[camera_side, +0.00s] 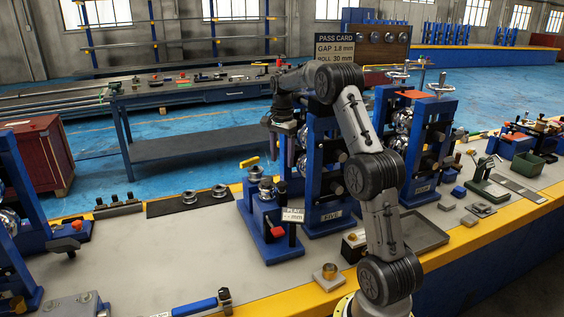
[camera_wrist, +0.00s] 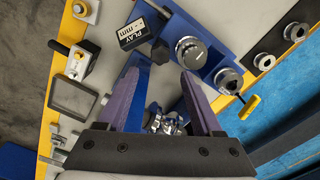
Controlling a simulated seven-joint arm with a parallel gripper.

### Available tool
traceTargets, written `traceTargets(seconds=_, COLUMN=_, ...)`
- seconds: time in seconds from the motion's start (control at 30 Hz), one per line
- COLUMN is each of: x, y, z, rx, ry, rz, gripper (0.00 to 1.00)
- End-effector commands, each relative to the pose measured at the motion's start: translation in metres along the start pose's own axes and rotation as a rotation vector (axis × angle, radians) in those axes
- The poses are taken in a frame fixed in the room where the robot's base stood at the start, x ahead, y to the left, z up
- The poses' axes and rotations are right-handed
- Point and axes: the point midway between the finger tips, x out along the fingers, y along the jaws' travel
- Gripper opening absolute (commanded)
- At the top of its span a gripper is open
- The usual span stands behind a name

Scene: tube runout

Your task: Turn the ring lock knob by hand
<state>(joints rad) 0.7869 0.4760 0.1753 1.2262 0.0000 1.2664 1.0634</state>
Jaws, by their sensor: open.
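A blue fixture (camera_side: 268,222) stands on the bench with round metal knobs on top. I cannot tell for certain which is the ring lock knob. My gripper (camera_wrist: 164,78) is open and empty, its two purple fingers apart. In the side view my gripper (camera_side: 291,165) hangs above and just right of the fixture, touching no knob that I can see.
A "PLAY -- mm" sign (camera_wrist: 138,32) stands beside the knobs. A yellow handle (camera_wrist: 250,107) sticks out near the right knob. Blue roll stands (camera_side: 328,205) rise close behind my gripper. A dark mat with ringed parts (camera_side: 190,203) lies left.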

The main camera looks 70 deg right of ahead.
Motion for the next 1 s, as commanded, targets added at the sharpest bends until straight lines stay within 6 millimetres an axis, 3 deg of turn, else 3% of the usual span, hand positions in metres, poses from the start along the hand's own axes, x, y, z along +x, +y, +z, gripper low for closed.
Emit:
traceTargets(seconds=0.27, x=0.020, y=0.001, z=0.001, rx=-0.001, ry=0.000, rz=0.000, gripper=0.67)
traceTargets(seconds=0.8, x=0.079, y=0.001, z=0.001, rx=-0.002, ry=-0.001, rz=0.001, gripper=0.67)
traceTargets(seconds=1.0, x=0.078, y=0.000, z=0.001, rx=-0.002, ry=0.001, rz=-0.002, gripper=0.67)
